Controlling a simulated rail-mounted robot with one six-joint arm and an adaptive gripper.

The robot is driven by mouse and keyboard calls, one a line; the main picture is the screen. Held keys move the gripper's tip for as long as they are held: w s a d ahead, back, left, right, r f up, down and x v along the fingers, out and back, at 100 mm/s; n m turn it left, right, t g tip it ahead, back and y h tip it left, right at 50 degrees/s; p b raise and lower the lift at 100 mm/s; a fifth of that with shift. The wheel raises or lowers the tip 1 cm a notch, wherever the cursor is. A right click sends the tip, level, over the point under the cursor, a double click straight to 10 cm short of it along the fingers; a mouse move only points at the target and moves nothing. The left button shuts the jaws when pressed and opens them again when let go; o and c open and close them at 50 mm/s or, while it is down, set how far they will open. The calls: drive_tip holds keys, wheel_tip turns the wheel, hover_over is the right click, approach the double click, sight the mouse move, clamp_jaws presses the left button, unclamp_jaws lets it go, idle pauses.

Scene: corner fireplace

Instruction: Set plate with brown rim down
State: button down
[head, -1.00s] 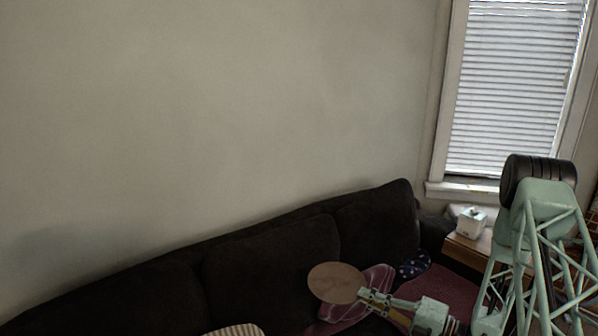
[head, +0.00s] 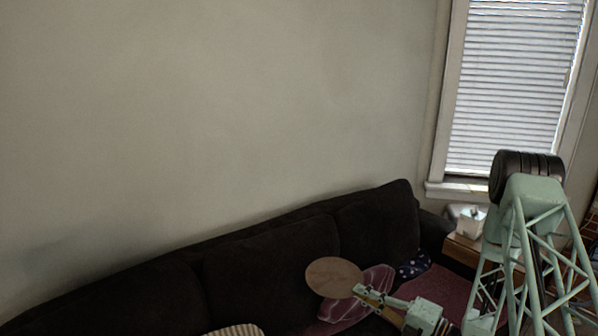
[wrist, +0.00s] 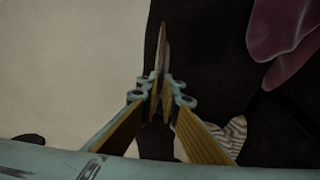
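The plate (head: 335,278) shows in the head view as a tan-brown disc in front of the dark sofa. My gripper (head: 361,293) is shut on its right edge and holds it out to the left. In the wrist view the plate (wrist: 160,52) is seen nearly edge-on as a thin brown sliver. There my gripper (wrist: 160,88) has its fingertips closed together on the plate's near edge. The plate looks held above the sofa, but its exact height is hard to tell. A rim apart from the brown face cannot be made out.
The dark sofa (head: 270,262) runs along the wall. A pink cloth (head: 345,312), a dark blue spotted cushion (head: 413,266) and a striped cushion (head: 236,330) lie on it. A wooden side table (head: 466,248) with a white tissue box (head: 471,222) stands at the right.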

drive_tip(key=m+t+h, duration=0.2)
drive_tip(key=h, duration=0.1)
drive_tip(key=m+t+h, duration=0.1)
drive_tip(key=shift+s+d+f+m+t+h, duration=0.2)
drive_tip(key=shift+s+d+m+t+h, duration=0.1)
drive_tip(key=shift+d+m+t, duration=0.1)
drive_tip(key=shift+w, duration=0.1)
idle(0.8)
